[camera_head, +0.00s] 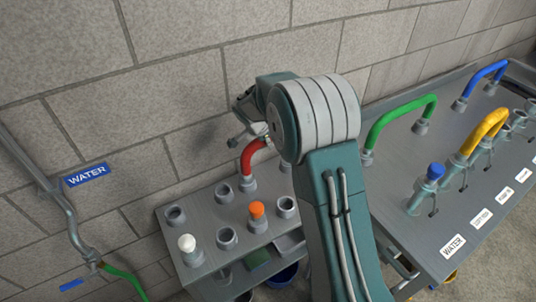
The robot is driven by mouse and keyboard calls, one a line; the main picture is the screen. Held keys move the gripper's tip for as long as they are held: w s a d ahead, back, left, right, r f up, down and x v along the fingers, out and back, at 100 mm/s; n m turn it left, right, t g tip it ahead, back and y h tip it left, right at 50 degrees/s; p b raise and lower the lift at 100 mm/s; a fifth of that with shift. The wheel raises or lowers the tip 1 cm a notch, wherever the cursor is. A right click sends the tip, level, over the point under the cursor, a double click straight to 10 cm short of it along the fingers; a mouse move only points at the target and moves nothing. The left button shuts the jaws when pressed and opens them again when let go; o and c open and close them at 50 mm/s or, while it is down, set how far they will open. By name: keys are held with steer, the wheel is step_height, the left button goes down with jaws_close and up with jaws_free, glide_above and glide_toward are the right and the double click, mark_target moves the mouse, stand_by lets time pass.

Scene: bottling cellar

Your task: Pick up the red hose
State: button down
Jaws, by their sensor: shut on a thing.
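The red hose (250,156) rises from a socket at the back of the small grey rack (197,205). It bends over to the right at its top, and the rest of it is hidden behind my arm. My gripper (243,133) is at the top of the red hose, shut on it. My arm covers much of the grip, so the exact contact is hard to see. The lower visible end of the hose still stands at the rack's socket.
The rack also holds a white plug (187,243), an orange plug (256,210) and several empty sockets. To the right, a grey bench (398,180) carries a green hose (400,112), a yellow hose (484,130), a blue hose (486,75) and a blue plug (436,170). A block wall stands close behind.

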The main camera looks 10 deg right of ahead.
steer(key=shift+r, duration=0.4)
step_height(320, 180, up, 3)
steer(key=shift+s+d, duration=0.15)
steer(key=s+d+r, duration=0.7)
steer(key=s+r, duration=0.2)
steer(key=s, duration=0.2)
steer(key=shift+s+d, duration=0.2)
steer(key=shift+d, duration=0.1)
steer(key=shift+r, duration=0.1)
